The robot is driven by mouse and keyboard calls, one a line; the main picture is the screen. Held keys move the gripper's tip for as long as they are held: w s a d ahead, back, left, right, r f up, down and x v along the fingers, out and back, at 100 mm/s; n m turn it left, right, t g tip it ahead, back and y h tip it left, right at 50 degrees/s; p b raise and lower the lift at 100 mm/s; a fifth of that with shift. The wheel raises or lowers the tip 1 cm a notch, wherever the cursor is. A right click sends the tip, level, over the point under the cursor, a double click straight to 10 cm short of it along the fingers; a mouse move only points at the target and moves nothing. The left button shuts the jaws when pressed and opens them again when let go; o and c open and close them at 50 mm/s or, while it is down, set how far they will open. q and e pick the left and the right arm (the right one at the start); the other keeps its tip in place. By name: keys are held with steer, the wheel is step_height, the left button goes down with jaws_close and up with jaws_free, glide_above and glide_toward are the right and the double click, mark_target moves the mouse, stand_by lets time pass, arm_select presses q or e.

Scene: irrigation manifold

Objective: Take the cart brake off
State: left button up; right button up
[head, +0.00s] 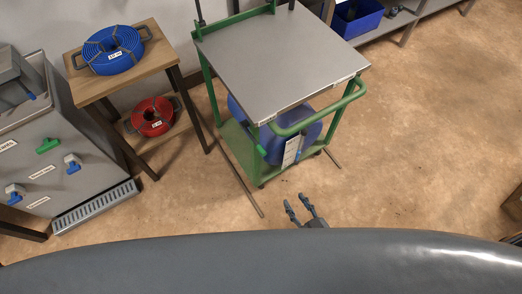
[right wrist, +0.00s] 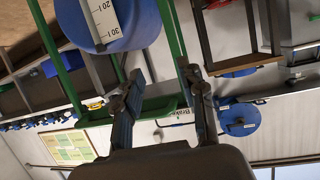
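The cart has a grey top (head: 280,62), a green frame and a green lower shelf (head: 240,148), with a blue tank (head: 309,137) on that shelf. My right gripper (head: 303,206) is just in front of the cart's near side, low down, apart from it and empty. In the right wrist view my right gripper (right wrist: 163,95) has its fingers spread, with the green shelf edge (right wrist: 152,113) beyond them. The brake lever itself I cannot make out clearly. My left gripper is not in view.
A wooden stand (head: 150,66) with a blue hose coil (head: 112,50) and a red coil (head: 152,116) stands left of the cart. A grey cabinet (head: 60,150) is at the far left. A blue bin (head: 357,18) is behind.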

mark_target(265, 154)
steer(key=w+a+r+n+t+y, duration=0.2)
steer(key=a+r+t+y, duration=0.15)
steer(key=r, duration=0.85)
steer(key=shift+g, duration=0.25)
steer(key=x, duration=1.3)
steer(key=shift+w+a+f, duration=0.1)
steer(key=shift+w+a, duration=0.15)
steer(key=shift+a, duration=0.05)
jaws_close()
